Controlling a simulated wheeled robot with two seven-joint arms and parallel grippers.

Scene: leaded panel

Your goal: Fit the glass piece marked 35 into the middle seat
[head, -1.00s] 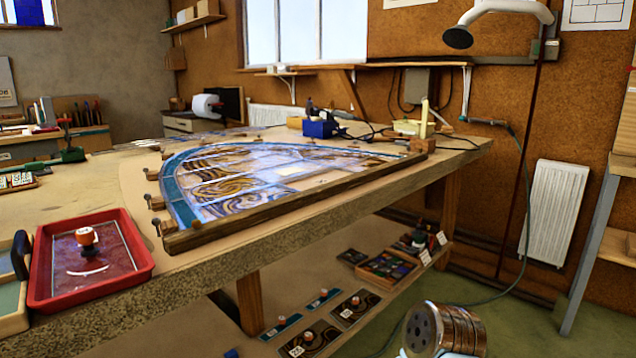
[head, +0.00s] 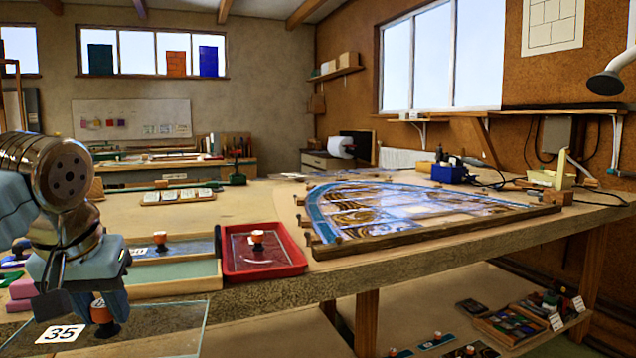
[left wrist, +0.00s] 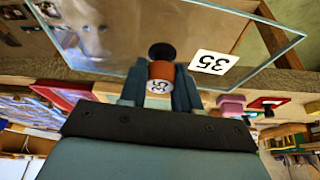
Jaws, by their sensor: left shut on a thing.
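The clear glass piece marked 35 (head: 165,332) hangs in front of the bench edge at the lower left, roughly flat. A suction knob with an orange grip (head: 98,308) is fixed on it, beside the white 35 label. My left gripper (head: 92,292) is shut on this knob. In the left wrist view the fingers (left wrist: 160,90) close around the orange knob, and the glass (left wrist: 110,35) extends beyond them. The leaded panel (head: 425,245) lies on the bench to the right, well apart from the glass. Its middle seat is not clear at this distance. My right gripper is out of view.
A red tray (head: 290,267) holding a knobbed piece stands between the left gripper and the panel. A wooden tray (head: 170,288) lies left of it. Several pegs edge the panel. A blue box (head: 447,174) stands behind it. A lower shelf holds more pieces.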

